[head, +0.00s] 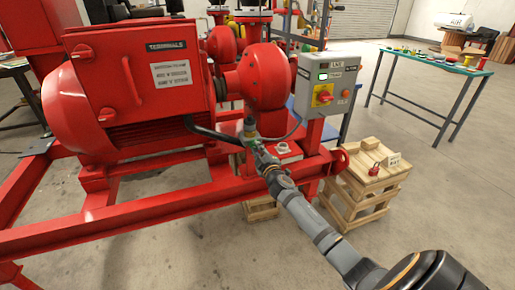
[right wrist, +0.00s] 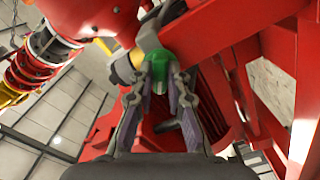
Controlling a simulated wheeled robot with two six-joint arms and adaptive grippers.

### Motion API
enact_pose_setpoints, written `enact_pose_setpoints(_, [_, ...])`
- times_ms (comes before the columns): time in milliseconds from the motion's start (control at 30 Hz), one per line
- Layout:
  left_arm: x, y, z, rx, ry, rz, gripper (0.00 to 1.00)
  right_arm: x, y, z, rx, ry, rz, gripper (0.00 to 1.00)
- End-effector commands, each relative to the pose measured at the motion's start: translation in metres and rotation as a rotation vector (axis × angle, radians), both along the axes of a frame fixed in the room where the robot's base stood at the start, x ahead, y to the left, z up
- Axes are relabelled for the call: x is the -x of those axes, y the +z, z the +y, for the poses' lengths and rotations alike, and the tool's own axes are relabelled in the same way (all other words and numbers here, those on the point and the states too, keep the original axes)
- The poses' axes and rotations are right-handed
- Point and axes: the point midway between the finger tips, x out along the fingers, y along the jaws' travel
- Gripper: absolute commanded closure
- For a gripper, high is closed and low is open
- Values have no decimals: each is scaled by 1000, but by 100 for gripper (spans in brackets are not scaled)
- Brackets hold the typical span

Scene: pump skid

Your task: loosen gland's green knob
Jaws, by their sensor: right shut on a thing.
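The green knob (right wrist: 159,75) sits between the two fingers of my right gripper (right wrist: 158,84) in the right wrist view. The fingers are shut on it from both sides, and they hide its flanks. A grey fitting with a yellow band (right wrist: 128,66) is just beyond the knob. In the head view my right gripper (head: 252,140) reaches in from the lower right to the small fitting in front of the red pump. The knob is mostly hidden there. My left gripper is not in view.
The large red motor (head: 130,85) stands left of the gripper and the red pump casing (head: 265,75) behind it. A grey control box (head: 325,85) is close on the right. Wooden crates (head: 365,190) with a red padlock (head: 375,169) stand right of the skid's red frame.

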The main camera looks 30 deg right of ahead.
Motion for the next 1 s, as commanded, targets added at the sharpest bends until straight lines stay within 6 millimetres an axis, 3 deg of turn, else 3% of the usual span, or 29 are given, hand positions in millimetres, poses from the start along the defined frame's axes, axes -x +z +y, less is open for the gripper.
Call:
enact_pose_setpoints(500, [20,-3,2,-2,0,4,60,0,0,0,418,1,102,100])
enact_pose_setpoints(1000, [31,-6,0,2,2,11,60,0,-2,1,583,2,141,100])
